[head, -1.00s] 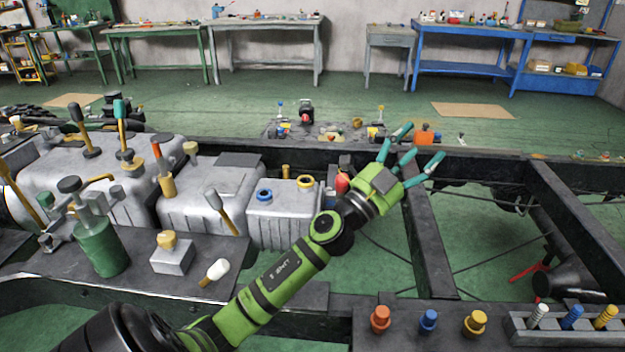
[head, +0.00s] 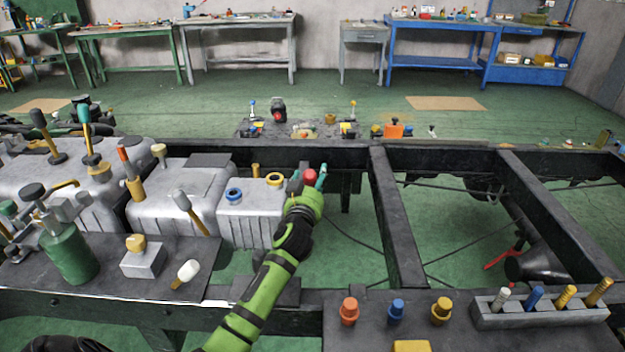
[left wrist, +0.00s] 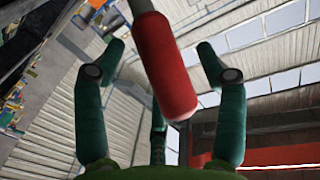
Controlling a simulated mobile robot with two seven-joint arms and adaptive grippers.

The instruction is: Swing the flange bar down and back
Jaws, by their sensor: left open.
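A bar with a red grip, which I take for the flange bar, shows large in the left wrist view (left wrist: 165,65). It comes from the top and its rounded end lies between my fingers. In the head view its red part (head: 310,176) shows beside the frame rail, mostly hidden by my gripper. My left gripper (head: 311,183) is open around the red grip, with teal fingers (left wrist: 162,75) on both sides of it. I see gaps between fingers and grip. My right gripper is not in view.
A grey tank (head: 250,215) with blue and yellow rings stands left of my gripper. A dark cross beam (head: 398,220) of the chassis lies to the right, with open frame bays beside it. Coloured plugs and a grey peg rack (head: 540,317) stand at the front right.

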